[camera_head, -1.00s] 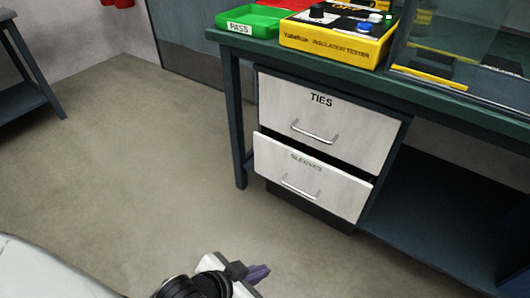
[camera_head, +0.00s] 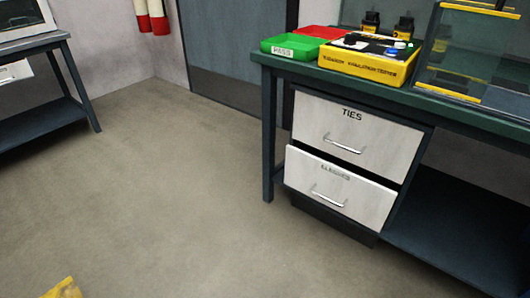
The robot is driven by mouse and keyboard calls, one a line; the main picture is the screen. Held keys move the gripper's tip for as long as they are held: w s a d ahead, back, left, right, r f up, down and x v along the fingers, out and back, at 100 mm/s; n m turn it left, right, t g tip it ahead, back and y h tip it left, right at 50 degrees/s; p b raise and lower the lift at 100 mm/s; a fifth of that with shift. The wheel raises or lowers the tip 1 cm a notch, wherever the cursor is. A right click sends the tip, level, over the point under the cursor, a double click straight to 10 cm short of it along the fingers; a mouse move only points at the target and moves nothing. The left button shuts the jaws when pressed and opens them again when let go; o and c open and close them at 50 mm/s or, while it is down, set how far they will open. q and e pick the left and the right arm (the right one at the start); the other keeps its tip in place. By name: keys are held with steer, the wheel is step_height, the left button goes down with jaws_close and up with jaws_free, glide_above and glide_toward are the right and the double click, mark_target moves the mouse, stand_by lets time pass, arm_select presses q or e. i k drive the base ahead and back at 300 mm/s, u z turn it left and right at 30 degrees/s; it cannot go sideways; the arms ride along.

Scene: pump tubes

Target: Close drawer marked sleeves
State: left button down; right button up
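The drawer marked SLEEVES (camera_head: 339,189) is the lower one of two under the green-topped bench. Its white front stands out from the cabinet, with a dark gap along its top edge, so it is partly open. It has a silver bar handle (camera_head: 328,196). The drawer marked TIES (camera_head: 356,136) sits just above it and looks shut. Neither of my grippers shows in the head view.
The bench (camera_head: 268,140) carries a green PASS tray (camera_head: 289,46), a red tray (camera_head: 318,32) and a yellow insulation tester (camera_head: 368,60). Another table (camera_head: 75,85) stands at the left. The floor before the drawers is clear. A yellow thing (camera_head: 64,288) shows at the bottom left.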

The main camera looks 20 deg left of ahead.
mark_target(367, 198)
steer(key=u, duration=0.2)
steer(key=i, duration=1.05)
steer(key=z, duration=0.8)
